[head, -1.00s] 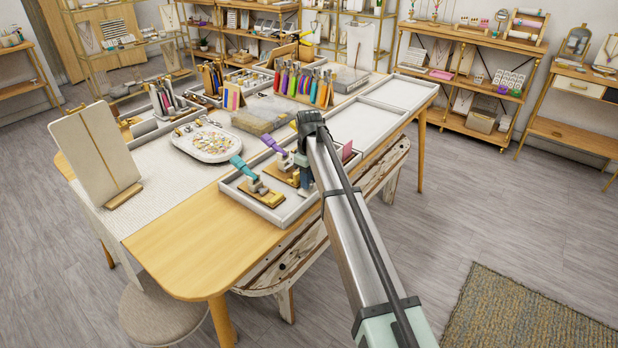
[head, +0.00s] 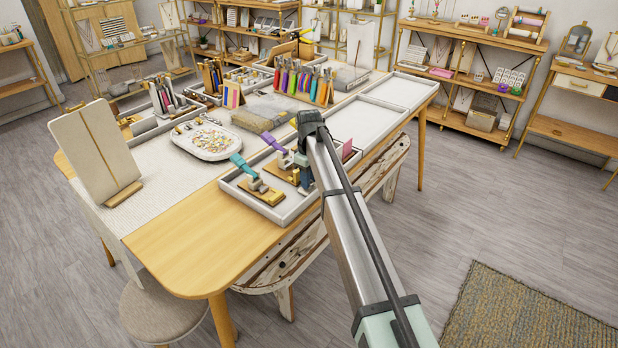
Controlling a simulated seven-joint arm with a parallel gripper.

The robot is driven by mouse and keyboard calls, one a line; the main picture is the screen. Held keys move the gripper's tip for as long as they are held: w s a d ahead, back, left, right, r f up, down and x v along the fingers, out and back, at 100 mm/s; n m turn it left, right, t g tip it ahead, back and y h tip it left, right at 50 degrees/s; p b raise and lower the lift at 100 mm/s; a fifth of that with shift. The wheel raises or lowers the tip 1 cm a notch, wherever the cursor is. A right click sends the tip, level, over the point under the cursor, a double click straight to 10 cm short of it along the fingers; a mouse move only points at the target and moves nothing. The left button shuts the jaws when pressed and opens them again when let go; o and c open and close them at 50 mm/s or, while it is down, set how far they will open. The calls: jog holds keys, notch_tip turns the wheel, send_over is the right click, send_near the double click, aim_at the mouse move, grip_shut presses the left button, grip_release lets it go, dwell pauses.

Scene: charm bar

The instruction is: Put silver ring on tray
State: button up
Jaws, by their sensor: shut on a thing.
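My gripper (head: 303,178) points down at the right part of a shallow grey-rimmed tray (head: 272,214) at the table's near edge. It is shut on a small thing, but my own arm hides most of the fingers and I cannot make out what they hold. I cannot pick out the silver ring anywhere. A white rounded tray (head: 181,143) with many small gold and silver pieces stands further back to the left. Other shallow trays with pale linings (head: 362,124) lie behind and to the right of my gripper.
A pink card (head: 347,152) is just right. A rack of colourful pliers (head: 303,84) stands behind. Bare wood (head: 185,240) is free at front left.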

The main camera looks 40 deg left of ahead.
jog(key=shift+f, duration=0.25)
dwell(0.4)
jog(key=o, duration=1)
notch_tip(320, 180, up, 14)
jog(key=shift+f, duration=0.1)
dwell(0.7)
